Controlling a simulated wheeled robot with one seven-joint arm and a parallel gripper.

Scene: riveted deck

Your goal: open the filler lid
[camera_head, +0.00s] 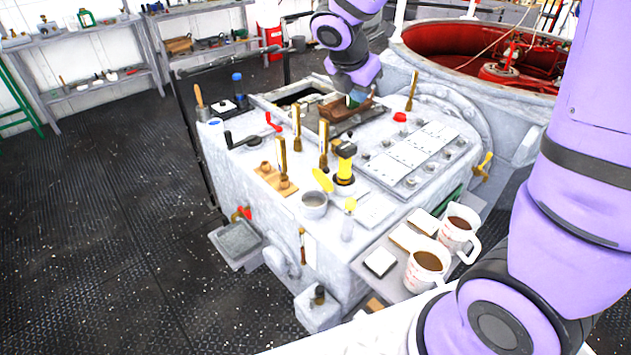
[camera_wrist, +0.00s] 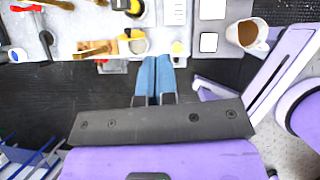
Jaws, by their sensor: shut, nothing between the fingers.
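The filler lid seems to be the yellow disc (camera_head: 322,180) on the console's front part, tilted up at the rim of a grey round cup (camera_head: 314,202); I cannot tell its exact hinge. In the wrist view the yellow disc (camera_wrist: 138,46) shows just left of my fingertips, with the pale cup beside it. My gripper (camera_head: 354,102) is at the console's far side in the head view, over a brown block, clear of the lid. Its blue fingers (camera_wrist: 155,62) are together with nothing between them.
Brass handles (camera_head: 281,160) and a wooden peg block (camera_head: 276,180) stand to the left. Dark deck floor (camera_head: 110,230) lies open to the left.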

